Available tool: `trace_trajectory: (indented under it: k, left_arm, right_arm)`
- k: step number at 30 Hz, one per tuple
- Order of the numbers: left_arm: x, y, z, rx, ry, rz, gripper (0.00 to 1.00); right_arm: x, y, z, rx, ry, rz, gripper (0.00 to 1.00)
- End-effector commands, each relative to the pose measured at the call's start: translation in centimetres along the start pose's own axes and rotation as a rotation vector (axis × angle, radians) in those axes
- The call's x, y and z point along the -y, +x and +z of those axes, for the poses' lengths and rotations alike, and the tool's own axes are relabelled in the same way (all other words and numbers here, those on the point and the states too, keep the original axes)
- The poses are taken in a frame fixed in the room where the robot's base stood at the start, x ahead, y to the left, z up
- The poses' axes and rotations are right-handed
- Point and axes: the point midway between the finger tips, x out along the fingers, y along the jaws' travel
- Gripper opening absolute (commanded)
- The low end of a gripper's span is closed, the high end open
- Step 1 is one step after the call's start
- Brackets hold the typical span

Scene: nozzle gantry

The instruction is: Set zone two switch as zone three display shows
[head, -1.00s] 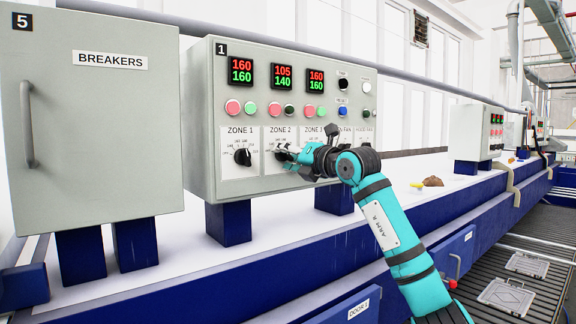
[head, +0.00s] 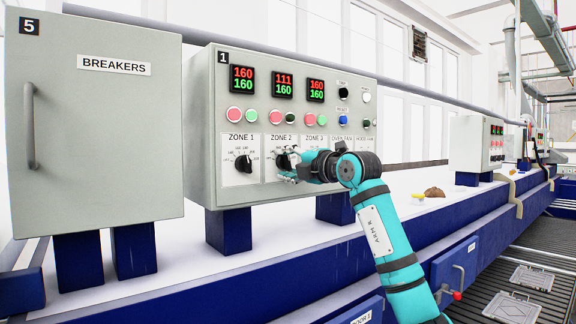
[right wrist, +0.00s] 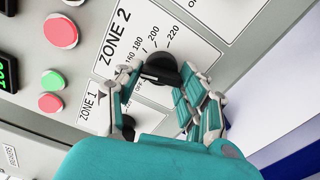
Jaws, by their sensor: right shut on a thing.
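The zone two switch is a black rotary knob (right wrist: 160,68) under the ZONE 2 label, with a printed number scale around it. My right gripper (head: 284,164) is at this knob, and its fingers (right wrist: 158,88) are shut on it in the right wrist view. The gripper partly hides the knob in the head view. The zone three display (head: 316,91) reads 160 in red over 160 in green. The zone two display (head: 282,86) reads 111 in red over 160 in green. My left gripper is not in view.
The grey control panel (head: 202,150) also carries the zone 1 knob (head: 243,163), the zone 1 display (head: 242,79) and rows of coloured buttons. The breakers cabinet (head: 110,180) stands to the left. A blue ledge runs below.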

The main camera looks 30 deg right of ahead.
Motion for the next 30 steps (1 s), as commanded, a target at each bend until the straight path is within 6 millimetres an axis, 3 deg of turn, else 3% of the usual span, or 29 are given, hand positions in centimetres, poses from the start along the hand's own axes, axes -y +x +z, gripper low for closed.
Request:
trace_trajectory:
  k: [11,12,17,26,30]
  left_arm:
    - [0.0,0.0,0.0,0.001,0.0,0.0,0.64]
    - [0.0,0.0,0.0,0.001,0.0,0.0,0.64]
    - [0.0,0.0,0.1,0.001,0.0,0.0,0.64]
    - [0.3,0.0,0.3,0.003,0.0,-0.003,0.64]
    - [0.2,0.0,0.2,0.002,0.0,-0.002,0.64]
  right_arm:
    - [0.1,0.0,0.0,-0.001,0.003,-0.002,0.08]
    - [0.1,0.0,0.0,-0.001,0.003,-0.002,0.42]
    - [0.1,0.0,0.0,0.0,0.003,-0.002,0.63]
    - [0.0,-0.1,0.0,0.0,0.002,0.0,0.64]
    - [0.0,-1.5,0.1,0.002,0.001,0.001,0.64]
